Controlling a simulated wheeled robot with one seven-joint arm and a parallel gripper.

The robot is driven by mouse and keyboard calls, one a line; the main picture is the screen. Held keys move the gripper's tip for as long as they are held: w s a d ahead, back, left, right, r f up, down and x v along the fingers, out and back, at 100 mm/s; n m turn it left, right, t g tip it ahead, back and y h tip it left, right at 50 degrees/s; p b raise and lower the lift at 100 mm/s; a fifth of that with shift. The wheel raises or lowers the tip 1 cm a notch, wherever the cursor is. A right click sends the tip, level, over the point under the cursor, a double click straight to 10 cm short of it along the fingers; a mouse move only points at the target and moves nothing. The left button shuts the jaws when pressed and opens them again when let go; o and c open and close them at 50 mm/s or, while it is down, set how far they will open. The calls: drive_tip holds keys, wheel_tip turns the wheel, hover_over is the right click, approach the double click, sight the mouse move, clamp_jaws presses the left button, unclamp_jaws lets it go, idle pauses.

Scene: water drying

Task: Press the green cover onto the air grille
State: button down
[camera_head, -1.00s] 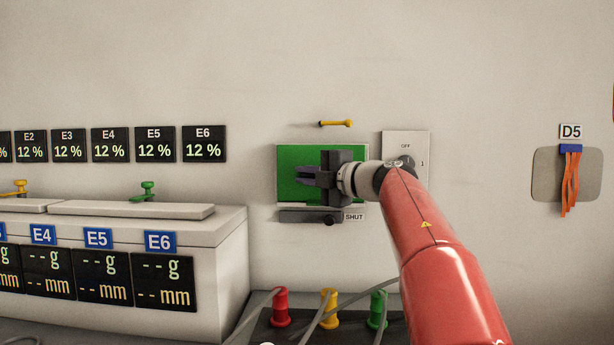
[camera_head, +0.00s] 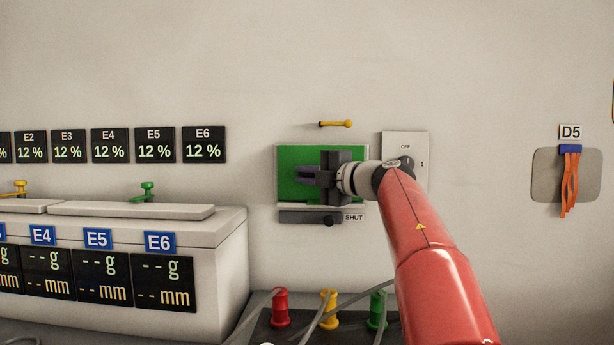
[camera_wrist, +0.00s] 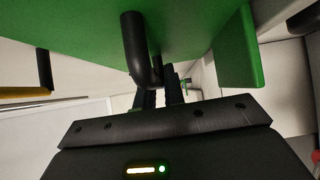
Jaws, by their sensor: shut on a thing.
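The green cover (camera_head: 300,160) is a flat rectangular panel upright at the wall in the head view, with my gripper in front of its middle. In the wrist view the cover (camera_wrist: 90,30) fills the upper part, and a dark bent handle (camera_wrist: 135,50) stands out from it. My gripper (camera_head: 308,176) is shut on the cover's handle; its fingers also show in the wrist view (camera_wrist: 160,100). No grille face shows; whether the cover touches the wall or grille is hard to tell.
A dark slider bar (camera_head: 305,217) labelled SHUT lies just below the cover. A yellow peg (camera_head: 336,124) is above it, and a rotary switch plate (camera_head: 420,150) is to its right behind my arm. Red, yellow and green plugs (camera_head: 280,308) stand below.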

drive_tip(key=c, duration=1.4)
unclamp_jaws()
